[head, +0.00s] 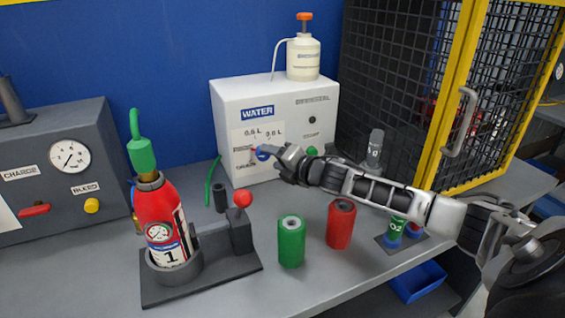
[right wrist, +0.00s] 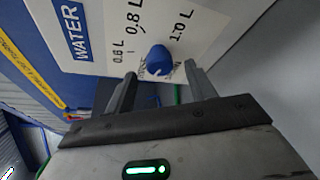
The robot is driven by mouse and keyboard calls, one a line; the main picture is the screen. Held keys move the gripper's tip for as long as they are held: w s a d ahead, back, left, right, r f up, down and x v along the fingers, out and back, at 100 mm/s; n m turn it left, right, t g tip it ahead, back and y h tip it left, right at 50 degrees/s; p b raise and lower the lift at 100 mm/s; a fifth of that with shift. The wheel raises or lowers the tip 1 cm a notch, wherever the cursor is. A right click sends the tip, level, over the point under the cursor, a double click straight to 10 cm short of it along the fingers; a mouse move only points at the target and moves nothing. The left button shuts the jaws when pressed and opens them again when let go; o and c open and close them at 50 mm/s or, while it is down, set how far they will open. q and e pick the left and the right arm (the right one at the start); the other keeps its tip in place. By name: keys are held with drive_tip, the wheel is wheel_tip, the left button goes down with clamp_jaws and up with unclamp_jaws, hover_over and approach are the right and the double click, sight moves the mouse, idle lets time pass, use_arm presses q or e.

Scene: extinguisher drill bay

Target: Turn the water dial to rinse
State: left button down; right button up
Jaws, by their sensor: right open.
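In the right wrist view the blue dial (right wrist: 158,60) sits just beyond and between the tips of my open right gripper (right wrist: 160,76). I cannot tell whether the fingers touch it. The dial's setting and some lower print are unclear. My left gripper is out of view.
A red extinguisher (head: 160,212) stands in a dark holder at the left. A green cylinder (head: 291,243) and a red cylinder (head: 341,224) stand below my right arm. A yellow-framed mesh cage (head: 455,100) is at the right. A pump bottle (head: 303,58) tops the box.

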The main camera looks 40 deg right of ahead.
drive_tip(key=v, duration=0.4)
drive_tip(key=shift+b, duration=0.3)
drive_tip(key=shift+r, duration=0.15)
